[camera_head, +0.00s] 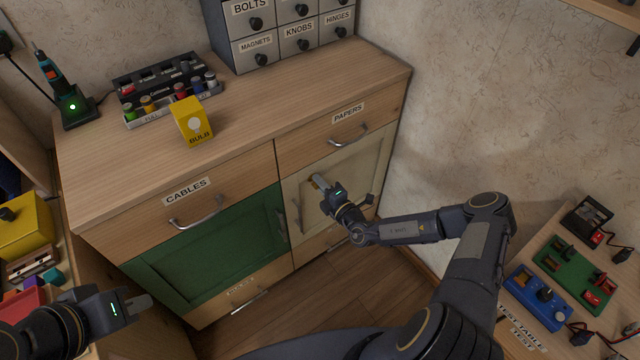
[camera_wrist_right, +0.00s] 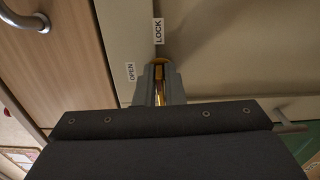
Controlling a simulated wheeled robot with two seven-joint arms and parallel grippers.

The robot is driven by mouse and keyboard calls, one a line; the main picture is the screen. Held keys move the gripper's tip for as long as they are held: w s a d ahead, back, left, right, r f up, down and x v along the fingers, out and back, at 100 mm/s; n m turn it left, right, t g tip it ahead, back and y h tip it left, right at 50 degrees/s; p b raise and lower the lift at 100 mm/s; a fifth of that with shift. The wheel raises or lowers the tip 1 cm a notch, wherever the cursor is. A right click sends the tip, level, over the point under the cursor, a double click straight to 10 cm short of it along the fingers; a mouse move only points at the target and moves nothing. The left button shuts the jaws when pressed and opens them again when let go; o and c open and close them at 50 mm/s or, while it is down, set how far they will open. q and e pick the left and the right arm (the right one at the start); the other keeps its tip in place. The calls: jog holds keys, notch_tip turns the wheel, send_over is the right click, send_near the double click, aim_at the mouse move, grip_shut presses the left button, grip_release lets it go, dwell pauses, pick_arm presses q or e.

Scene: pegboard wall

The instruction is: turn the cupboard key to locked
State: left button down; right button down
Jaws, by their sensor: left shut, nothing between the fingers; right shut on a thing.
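The cream cupboard door (camera_head: 362,160) is closed under the PAPERS drawer. My right gripper (camera_head: 320,182) is at the left part of this door, with its fingers shut on the brass key (camera_wrist_right: 159,92). In the right wrist view, the fingers of my right gripper (camera_wrist_right: 159,85) hide much of the key. A LOCK label (camera_wrist_right: 158,31) and an OPEN label (camera_wrist_right: 130,72) are on the door near the key. I cannot tell which label the key points to. My left gripper (camera_head: 139,304) is shut and empty at the lower left, away from the cupboard.
The green door (camera_head: 205,250) is closed left of the cream door. The CABLES drawer (camera_head: 190,200) and PAPERS drawer (camera_head: 345,125) are shut. A yellow BULB box (camera_head: 192,122) stands on the cabinet top. A bench with electronics (camera_head: 570,270) is at the right. Bare floor shows in front.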

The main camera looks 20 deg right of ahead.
jog(key=shift+m, duration=0.4)
jog(key=c, duration=1.6)
grip_release()
